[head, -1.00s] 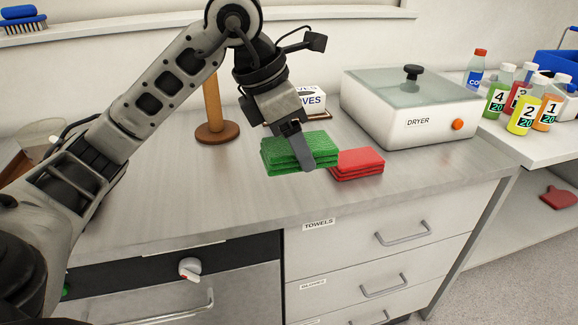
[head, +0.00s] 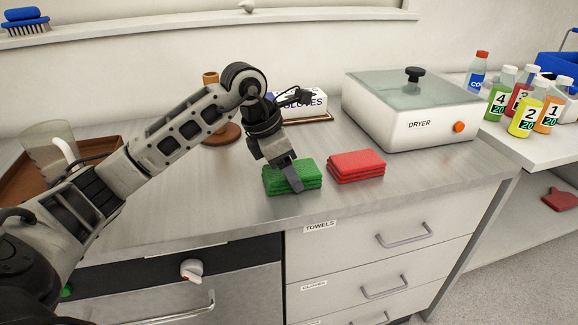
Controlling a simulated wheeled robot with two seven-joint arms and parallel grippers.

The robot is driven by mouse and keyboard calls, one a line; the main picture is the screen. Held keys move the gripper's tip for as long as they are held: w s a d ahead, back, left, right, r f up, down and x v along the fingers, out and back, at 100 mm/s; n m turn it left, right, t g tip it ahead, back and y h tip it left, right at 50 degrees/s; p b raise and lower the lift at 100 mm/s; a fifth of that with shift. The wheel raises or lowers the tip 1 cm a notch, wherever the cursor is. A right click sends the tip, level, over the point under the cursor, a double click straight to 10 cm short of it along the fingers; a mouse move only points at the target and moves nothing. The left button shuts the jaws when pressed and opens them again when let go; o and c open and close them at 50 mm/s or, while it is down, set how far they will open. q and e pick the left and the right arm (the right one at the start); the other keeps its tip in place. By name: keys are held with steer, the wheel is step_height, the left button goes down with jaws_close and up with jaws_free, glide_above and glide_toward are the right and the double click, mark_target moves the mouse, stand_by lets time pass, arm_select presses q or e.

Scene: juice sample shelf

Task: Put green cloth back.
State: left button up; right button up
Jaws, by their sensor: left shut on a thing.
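A folded green cloth stack (head: 310,172) sits at the front of the grey counter, left of a folded red cloth stack (head: 356,166). A narrow gap lies between the two stacks. My left gripper (head: 292,180) points down at the green cloth and is shut on it; one finger shows in front of the stack's near side. The other finger is hidden. The green cloth looks at or very near the counter surface. My right gripper is not in view.
A dryer box (head: 412,115) stands behind and right of the cloths. A gloves box (head: 300,103) and a wooden post (head: 211,84) stand behind my arm. A brown tray (head: 28,180) is at left. Numbered bottles (head: 524,117) stand at far right. The drawer below is labelled TOWELS (head: 320,226).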

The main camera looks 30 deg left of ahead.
arm_select(q)
steer(key=o, duration=0.5)
steer(key=shift+f, duration=0.15)
steer(key=o, duration=0.4)
steer(key=shift+o, duration=0.2)
steer(key=shift+r, duration=0.25)
steer(key=v, duration=1.2)
steer(key=shift+f, duration=0.1)
